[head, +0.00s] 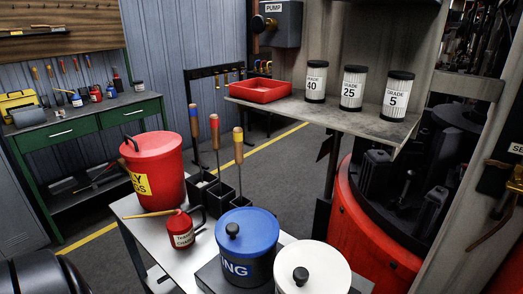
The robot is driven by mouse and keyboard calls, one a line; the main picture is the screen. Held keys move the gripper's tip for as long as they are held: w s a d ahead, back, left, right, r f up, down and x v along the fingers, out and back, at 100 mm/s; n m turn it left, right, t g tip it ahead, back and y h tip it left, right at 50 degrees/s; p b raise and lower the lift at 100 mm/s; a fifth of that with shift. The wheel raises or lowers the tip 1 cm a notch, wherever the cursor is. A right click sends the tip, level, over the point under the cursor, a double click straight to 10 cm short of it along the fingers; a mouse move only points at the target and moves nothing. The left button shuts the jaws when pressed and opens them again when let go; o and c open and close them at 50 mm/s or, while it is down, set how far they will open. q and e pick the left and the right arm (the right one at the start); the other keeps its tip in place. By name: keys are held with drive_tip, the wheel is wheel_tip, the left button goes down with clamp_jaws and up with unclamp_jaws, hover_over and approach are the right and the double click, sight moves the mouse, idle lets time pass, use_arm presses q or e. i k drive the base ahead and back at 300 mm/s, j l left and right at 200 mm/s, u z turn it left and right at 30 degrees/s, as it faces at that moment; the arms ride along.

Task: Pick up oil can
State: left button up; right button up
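Neither gripper shows in the head view.
The near table also holds a red lidded bin (152,165), a black holder with upright handled tools (216,183), a blue-lidded pot (247,238) and a white-lidded pot (312,270). A shelf (330,112) carries three grade canisters and a red tray (263,90). Floor is clear between table and workbench.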

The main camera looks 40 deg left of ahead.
sight(181, 228)
drive_tip(key=u, duration=2)
drive_tip(key=i+j, duration=0.45)
drive_tip(key=j, duration=0.15)
drive_tip(key=i+j+z, duration=0.1)
drive_tip(key=z, duration=1.15)
